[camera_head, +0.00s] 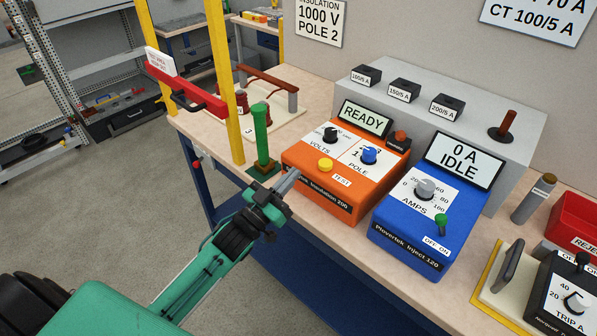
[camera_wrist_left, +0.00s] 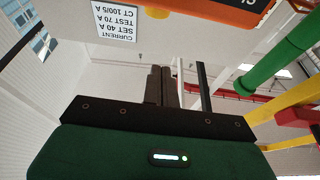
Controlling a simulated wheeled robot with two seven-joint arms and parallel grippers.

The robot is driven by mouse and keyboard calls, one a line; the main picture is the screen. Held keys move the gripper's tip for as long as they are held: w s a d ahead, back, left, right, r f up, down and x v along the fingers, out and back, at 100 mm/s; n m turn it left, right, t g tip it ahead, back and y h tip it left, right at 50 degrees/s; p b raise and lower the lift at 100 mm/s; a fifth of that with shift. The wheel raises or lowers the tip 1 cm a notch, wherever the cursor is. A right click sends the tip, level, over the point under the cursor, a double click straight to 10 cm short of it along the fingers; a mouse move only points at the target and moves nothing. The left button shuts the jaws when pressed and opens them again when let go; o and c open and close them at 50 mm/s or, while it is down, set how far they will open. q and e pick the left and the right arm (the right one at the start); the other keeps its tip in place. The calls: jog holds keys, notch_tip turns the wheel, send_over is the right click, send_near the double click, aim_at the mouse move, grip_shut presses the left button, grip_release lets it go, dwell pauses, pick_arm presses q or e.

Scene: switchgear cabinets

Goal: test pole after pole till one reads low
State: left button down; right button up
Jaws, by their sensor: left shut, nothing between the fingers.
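The orange insulation tester (camera_head: 313,195) stands on the bench. Its display (camera_head: 365,118) reads READY. It has a black VOLTS knob (camera_head: 330,134), a blue POLE knob (camera_head: 369,155) and a yellow TEST button (camera_head: 325,165). The POLE pointer's number is too small to read. A wall card (camera_head: 319,20) says insulation, 1000 V, pole 2. My left gripper (camera_head: 292,179) is shut and empty at the tester's left front corner, left of the button; I cannot tell whether it touches the case. Its closed fingers show in the left wrist view (camera_wrist_left: 160,86), with the yellow button (camera_wrist_left: 156,12) at the top edge. My right gripper is out of view.
A green post (camera_head: 262,138) stands close left of the tester, beside a yellow frame (camera_head: 225,75) with a red bar (camera_head: 185,92). The blue injector (camera_head: 415,225), reading 0 A IDLE, stands right of the tester. A grey box (camera_head: 440,110) stands behind both.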

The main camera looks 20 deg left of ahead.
pick_arm(q)
notch_tip(320, 180, up, 3)
jog(key=p, duration=0.3)
send_over(313, 172)
jog(key=shift+w+r, duration=0.15)
jog(key=shift+r, duration=0.05)
notch_tip(313, 172, down, 3)
jog(key=shift+r+p, duration=0.1)
jog(key=shift+p, duration=0.25)
jog(key=shift+f, duration=0.8)
